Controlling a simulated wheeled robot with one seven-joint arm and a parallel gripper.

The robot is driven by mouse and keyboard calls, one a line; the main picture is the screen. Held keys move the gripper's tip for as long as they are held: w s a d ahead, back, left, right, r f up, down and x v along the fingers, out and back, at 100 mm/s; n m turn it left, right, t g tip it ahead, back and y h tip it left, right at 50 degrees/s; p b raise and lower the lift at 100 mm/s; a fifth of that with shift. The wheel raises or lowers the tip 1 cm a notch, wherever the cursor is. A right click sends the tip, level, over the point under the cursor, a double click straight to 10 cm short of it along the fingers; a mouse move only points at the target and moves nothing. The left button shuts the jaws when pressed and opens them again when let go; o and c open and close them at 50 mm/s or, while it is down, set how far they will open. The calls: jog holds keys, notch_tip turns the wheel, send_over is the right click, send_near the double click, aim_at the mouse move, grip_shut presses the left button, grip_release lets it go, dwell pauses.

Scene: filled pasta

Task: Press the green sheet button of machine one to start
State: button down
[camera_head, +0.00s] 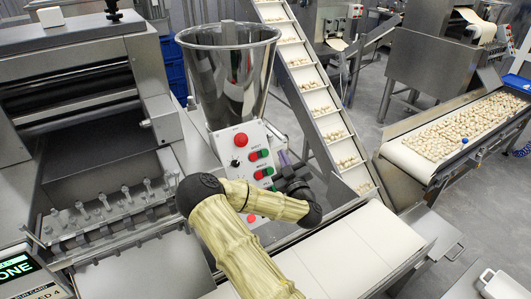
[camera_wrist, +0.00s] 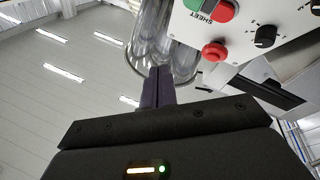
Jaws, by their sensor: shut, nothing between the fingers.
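The white control panel (camera_head: 240,165) of the machine carries a red mushroom button, a black knob and red and green button pairs. The green sheet button (camera_head: 263,153) is at the right of the upper pair. In the wrist view the panel (camera_wrist: 245,20) is upside down at the upper right, and the green sheet button (camera_wrist: 193,4) is cut by the top edge, near the label SHEET. My gripper (camera_head: 283,157) is just right of the panel, apart from the green button as far as I can tell. Its dark purple fingers (camera_wrist: 158,72) are together and empty.
A steel hopper (camera_head: 230,75) stands behind the panel, and a sloping conveyor (camera_head: 315,95) of pasta rises to its right. A pale flat belt (camera_head: 345,250) lies below my arm. A screen (camera_head: 20,270) reading ONE is at the lower left.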

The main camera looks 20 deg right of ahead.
aim_at(265, 152)
jog(key=shift+w+f, duration=0.1)
jog(key=shift+w+a+f+b, duration=0.3)
jog(key=shift+w+f+b, duration=0.4)
jog(key=shift+w, duration=0.5)
jog(key=shift+w+a+f+b, duration=0.35)
jog(key=shift+w+f+b, duration=0.2)
jog(key=shift+w+f, duration=0.45)
jog(key=shift+w+a+f+b, duration=0.3)
jog(key=shift+w+f+b, duration=0.3)
jog(key=shift+w, duration=0.75)
jog(key=shift+w+f+b, duration=0.15)
jog(key=shift+w+b, duration=0.15)
jog(key=shift+w+a+f, duration=0.15)
jog(key=shift+w+f, duration=0.1)
jog(key=shift+w, duration=0.1)
jog(key=shift+s+r, duration=0.1)
dwell(0.5)
jog(key=shift+s+r, duration=0.35)
jog(key=shift+s, duration=0.25)
jog(key=shift+d, duration=0.2)
